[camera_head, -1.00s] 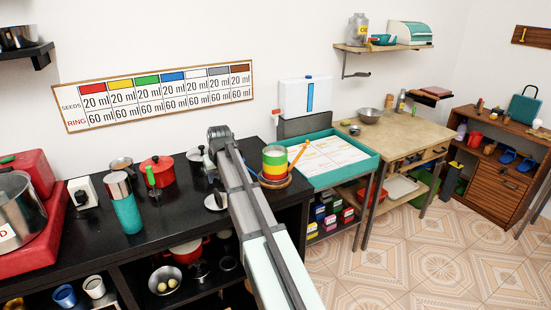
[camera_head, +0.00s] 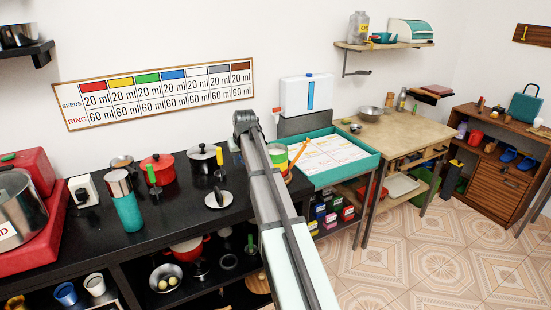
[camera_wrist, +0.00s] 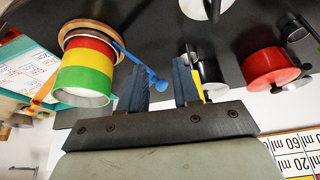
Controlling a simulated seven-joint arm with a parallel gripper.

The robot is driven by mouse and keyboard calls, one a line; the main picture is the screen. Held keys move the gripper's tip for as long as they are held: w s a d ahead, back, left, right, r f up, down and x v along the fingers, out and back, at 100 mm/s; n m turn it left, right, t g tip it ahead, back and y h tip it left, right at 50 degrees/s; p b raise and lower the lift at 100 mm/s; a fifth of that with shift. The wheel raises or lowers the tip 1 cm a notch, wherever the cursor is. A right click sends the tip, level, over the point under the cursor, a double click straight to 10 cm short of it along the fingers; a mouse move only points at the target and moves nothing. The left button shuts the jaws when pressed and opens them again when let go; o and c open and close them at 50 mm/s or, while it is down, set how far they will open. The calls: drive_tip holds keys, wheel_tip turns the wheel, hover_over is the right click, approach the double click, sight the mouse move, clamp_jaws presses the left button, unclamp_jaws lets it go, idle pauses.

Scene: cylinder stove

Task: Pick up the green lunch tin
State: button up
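A round stack of red, yellow and green tins stands on a wooden plate (camera_wrist: 100,30) in the wrist view. The green lunch tin (camera_wrist: 84,82) is at the lid end of the stack, farthest from the plate. The fingers cannot be made out in the head view.
A grey pot (camera_head: 203,157), red pot (camera_head: 159,168) and teal flask (camera_head: 125,205) stand on the black counter. The teal-edged tray table (camera_head: 340,172) adjoins on the right.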

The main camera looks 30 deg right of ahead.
drive_tip(key=w+d+r+g, duration=0.3)
drive_tip(key=w+d+r, duration=0.6)
drive_tip(key=w+d, duration=0.4)
drive_tip(key=shift+g+y, duration=0.3)
drive_tip(key=shift+g, duration=0.6)
drive_tip(key=s+f, duration=0.1)
drive_tip(key=f, duration=0.3)
drive_tip(key=s+f, duration=0.2)
drive_tip(key=f, duration=0.3)
drive_tip(key=s+f, duration=0.1)
drive_tip(key=f, duration=0.4)
drive_tip(key=shift+s+d+f, duration=0.15)
drive_tip(key=shift+s+d, duration=0.05)
drive_tip(key=shift+d, duration=0.1)
clamp_jaws()
